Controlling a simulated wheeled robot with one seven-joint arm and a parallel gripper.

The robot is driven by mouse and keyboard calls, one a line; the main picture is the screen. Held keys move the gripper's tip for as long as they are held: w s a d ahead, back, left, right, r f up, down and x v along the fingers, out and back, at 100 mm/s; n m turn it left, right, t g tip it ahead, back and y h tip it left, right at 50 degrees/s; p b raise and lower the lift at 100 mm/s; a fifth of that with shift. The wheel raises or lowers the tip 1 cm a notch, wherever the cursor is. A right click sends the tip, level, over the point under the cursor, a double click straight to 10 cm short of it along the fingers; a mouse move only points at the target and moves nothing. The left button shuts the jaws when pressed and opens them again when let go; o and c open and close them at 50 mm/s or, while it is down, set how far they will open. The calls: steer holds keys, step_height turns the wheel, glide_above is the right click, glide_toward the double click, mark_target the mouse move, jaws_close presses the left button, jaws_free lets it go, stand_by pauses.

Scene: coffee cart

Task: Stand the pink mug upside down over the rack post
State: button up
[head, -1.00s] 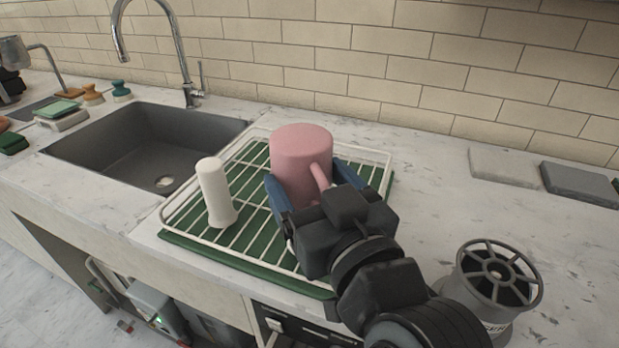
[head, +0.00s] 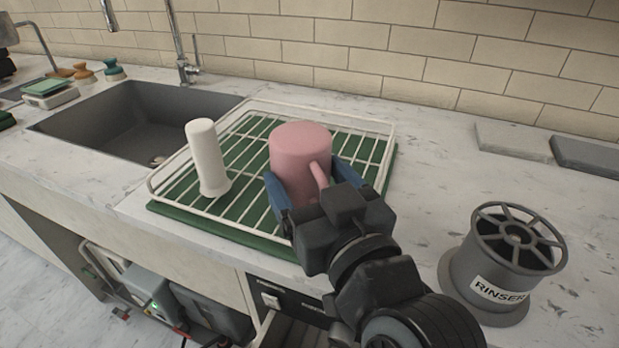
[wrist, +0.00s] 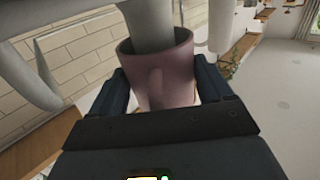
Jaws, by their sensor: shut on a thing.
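The pink mug (head: 297,153) is upside down above the right part of the white wire rack (head: 262,218), its handle toward my gripper. My gripper (head: 318,190) is shut on the mug, with blue fingers on both sides. In the wrist view, the mug (wrist: 165,82) shows its open mouth toward the picture's top. A pale post (wrist: 153,25) runs into that mouth, so the mug appears to be around it. Whether the mug rests on the post or rack is hidden. Another white rack post (head: 207,158) stands bare and upright left of the mug.
A green mat (head: 243,237) lies under the rack. The sink (head: 130,120) is to the left. A grey rinser (head: 505,262) stands at the right front. Two flat slabs (head: 512,140) (head: 588,156) lie at the back right. The counter between them is clear.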

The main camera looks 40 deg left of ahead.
steer(key=shift+f, duration=0.25)
stand_by(0.4)
steer(key=o, duration=1.2)
steer(key=shift+b+v, duration=0.85)
steer(key=shift+v, duration=3.1)
